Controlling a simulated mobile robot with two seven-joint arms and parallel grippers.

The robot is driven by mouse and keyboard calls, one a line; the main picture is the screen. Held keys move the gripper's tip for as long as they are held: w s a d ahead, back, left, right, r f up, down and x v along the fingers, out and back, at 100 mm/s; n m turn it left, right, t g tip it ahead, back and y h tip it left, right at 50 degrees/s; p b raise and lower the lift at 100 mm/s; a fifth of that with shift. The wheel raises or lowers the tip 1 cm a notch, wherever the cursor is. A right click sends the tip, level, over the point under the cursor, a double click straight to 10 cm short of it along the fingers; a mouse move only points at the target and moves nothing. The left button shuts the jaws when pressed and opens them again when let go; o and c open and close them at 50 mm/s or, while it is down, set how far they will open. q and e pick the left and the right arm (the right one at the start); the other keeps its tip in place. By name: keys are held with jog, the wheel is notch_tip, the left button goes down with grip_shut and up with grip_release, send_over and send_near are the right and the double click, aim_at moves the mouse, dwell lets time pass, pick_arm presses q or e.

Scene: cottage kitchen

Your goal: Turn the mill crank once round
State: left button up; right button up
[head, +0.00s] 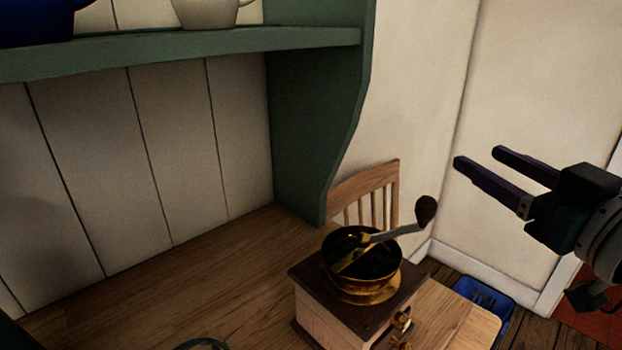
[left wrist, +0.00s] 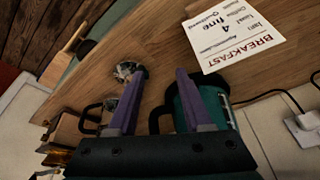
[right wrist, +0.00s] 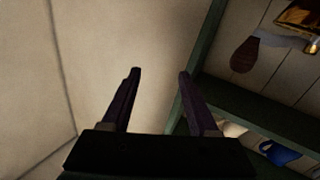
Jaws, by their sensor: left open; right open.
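The mill (head: 340,308) stands on the wooden worktop in the head view, with a pale box, dark top and brass bowl (head: 361,257). Its metal crank (head: 396,235) reaches from the bowl up to the right and ends in a dark brown knob (head: 427,210). My right gripper (head: 476,156) is open and empty, above and to the right of the knob, apart from it. The right wrist view shows the knob (right wrist: 245,55) at upper right, outside the fingers (right wrist: 159,72). My left gripper (left wrist: 160,72) is open in the left wrist view, apparently empty.
A green shelf (head: 190,50) overhangs the worktop (head: 170,285). A chair (head: 368,190) stands behind the mill, and a blue crate (head: 484,298) is on the floor. A breakfast card (left wrist: 233,37) and a dark green vessel (left wrist: 216,100) lie near my left gripper.

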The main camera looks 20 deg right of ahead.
aim_at(394, 235)
jog(key=s+a+f+n+g+y+b, duration=0.1)
jog(key=s+a+f+n+g+y, duration=0.25)
jog(key=n+y, duration=0.6)
jog(key=w+a+y, duration=0.1)
jog(key=w+a, duration=0.1)
jog(key=w+a+m+y, duration=0.1)
jog(key=w+a, duration=0.1)
jog(key=w+a+m+y, duration=0.1)
jog(key=w+a, duration=0.1)
jog(key=w, duration=0.1)
jog(key=shift+w+a+m, duration=0.1)
jog(key=shift+a+m, duration=0.15)
grip_shut()
dwell(0.9)
